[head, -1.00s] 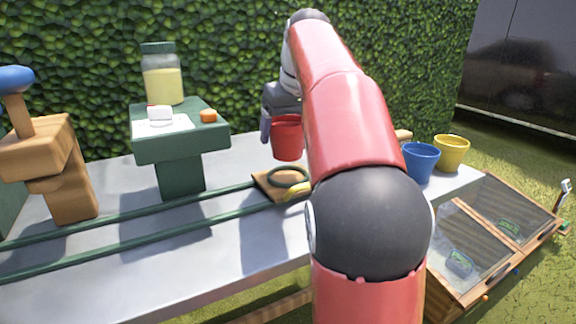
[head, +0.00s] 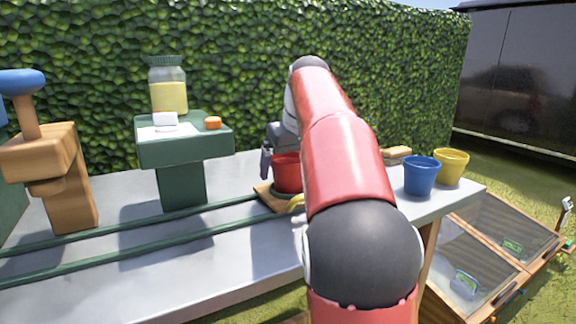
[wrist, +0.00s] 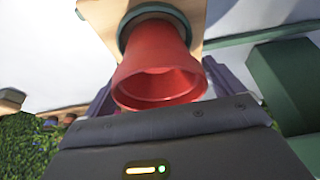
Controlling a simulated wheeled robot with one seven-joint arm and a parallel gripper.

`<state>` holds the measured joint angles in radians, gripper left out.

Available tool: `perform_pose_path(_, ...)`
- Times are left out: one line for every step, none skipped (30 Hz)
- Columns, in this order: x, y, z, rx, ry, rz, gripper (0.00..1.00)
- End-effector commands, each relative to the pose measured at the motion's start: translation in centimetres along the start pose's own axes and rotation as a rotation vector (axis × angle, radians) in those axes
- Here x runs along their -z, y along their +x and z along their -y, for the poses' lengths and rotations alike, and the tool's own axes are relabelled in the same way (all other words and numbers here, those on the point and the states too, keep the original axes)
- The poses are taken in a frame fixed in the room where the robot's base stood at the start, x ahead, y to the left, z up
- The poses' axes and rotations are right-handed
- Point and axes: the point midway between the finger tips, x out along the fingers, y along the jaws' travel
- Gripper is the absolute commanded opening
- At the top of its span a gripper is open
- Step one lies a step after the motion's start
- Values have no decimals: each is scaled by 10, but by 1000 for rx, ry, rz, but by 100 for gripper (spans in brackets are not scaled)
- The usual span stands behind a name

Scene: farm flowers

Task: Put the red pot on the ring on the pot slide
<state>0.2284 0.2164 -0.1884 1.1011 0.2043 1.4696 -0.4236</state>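The red pot (head: 287,173) stands upright at the wooden slide plate (head: 268,197), seated in or just over the green ring. In the wrist view the red pot (wrist: 160,70) has its wide mouth toward the camera and its narrow base within the ring (wrist: 126,38). My gripper (head: 273,160) is at the pot's rim, with a finger on each side, and appears shut on it. The fingers also flank the rim in the wrist view (wrist: 158,85). My red arm hides the right part of the slide plate in the head view.
Green rails (head: 140,228) run along the grey table (head: 200,265). A green stand (head: 184,150) bears a jar (head: 169,92). A wooden press (head: 55,180) is at left. A blue pot (head: 420,177) and a yellow pot (head: 451,166) stand at the right end.

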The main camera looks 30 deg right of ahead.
Motion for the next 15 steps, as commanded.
perform_pose_path(0, 0, 0, 0, 0, 0, 99)
perform_pose_path(0, 0, 0, 0, 0, 0, 99)
perform_pose_path(0, 0, 0, 0, 0, 0, 99)
perform_pose_path(0, 0, 0, 0, 0, 0, 99)
perform_pose_path(0, 0, 0, 0, 0, 0, 99)
perform_pose_path(0, 0, 0, 0, 0, 0, 99)
perform_pose_path(0, 0, 0, 0, 0, 0, 99)
perform_pose_path(0, 0, 0, 0, 0, 0, 99)
perform_pose_path(0, -1, 0, 0, 0, -1, 99)
perform_pose_path(1, -2, 0, 0, 0, -1, 99)
perform_pose_path(1, -4, 0, 0, 0, -1, 99)
perform_pose_path(1, -7, 0, 0, 0, -1, 99)
perform_pose_path(1, -11, 0, 0, 0, -1, 99)
perform_pose_path(1, -15, 0, -1, 0, -2, 99)
perform_pose_path(2, -22, 0, -2, 0, -4, 99)
